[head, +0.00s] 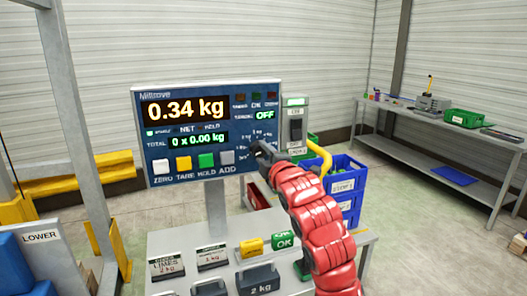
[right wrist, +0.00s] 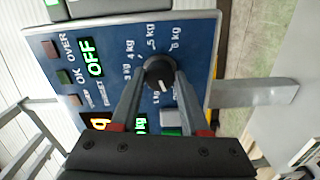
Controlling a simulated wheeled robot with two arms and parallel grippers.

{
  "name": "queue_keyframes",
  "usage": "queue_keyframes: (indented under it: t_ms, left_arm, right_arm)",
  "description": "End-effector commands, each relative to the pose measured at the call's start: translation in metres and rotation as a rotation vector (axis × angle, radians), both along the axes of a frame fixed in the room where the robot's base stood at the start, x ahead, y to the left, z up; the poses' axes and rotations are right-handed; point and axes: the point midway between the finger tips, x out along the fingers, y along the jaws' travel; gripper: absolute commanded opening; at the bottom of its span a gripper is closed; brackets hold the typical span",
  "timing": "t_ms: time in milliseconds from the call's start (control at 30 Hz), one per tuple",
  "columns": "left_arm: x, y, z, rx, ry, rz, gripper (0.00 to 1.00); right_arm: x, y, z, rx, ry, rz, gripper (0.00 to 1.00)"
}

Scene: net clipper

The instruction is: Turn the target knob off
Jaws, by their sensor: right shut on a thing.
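The target knob (right wrist: 158,70) is round and dark, on the blue scale panel (head: 220,88), with kg marks around part of it. A light pointer line on it faces roughly down in the right wrist view. My right gripper (right wrist: 161,80) has one finger on each side of the knob and is shut on it. In the head view my right gripper (head: 263,152) reaches the panel's right side and mostly hides the knob. The green target readout (head: 265,115) reads OFF, and it also shows in the right wrist view (right wrist: 95,57). My left gripper is not in view.
The main display (head: 185,108) reads 0.34 kg. Coloured buttons (head: 206,161) line the panel's lower edge. Weight blocks (head: 258,278) stand on the bench below.

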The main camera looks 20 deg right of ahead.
Motion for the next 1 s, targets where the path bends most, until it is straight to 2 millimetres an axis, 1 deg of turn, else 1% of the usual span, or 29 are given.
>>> queue_keyframes:
  t_ms: [100, 333, 900, 933, 1000]
  left_arm:
    - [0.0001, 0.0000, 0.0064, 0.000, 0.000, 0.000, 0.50]
    - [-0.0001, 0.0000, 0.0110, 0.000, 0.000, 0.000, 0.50]
    - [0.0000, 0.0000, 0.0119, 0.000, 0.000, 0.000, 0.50]
    - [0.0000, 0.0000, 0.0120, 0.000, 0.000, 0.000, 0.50]
    - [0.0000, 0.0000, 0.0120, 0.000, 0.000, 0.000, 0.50]
  right_arm:
    - [0.0002, 0.0001, 0.0010, -0.063, 0.000, 0.000, 0.00]
    - [0.0000, 0.0002, 0.0015, -0.143, -0.007, 0.001, 0.00]
    - [-0.0001, -0.0001, 0.0010, -0.170, -0.008, 0.000, 0.00]
    - [-0.0001, -0.0001, 0.0011, -0.170, -0.009, 0.000, 0.51]
    - [-0.0001, 0.0000, 0.0009, -0.170, -0.008, 0.000, 0.64]
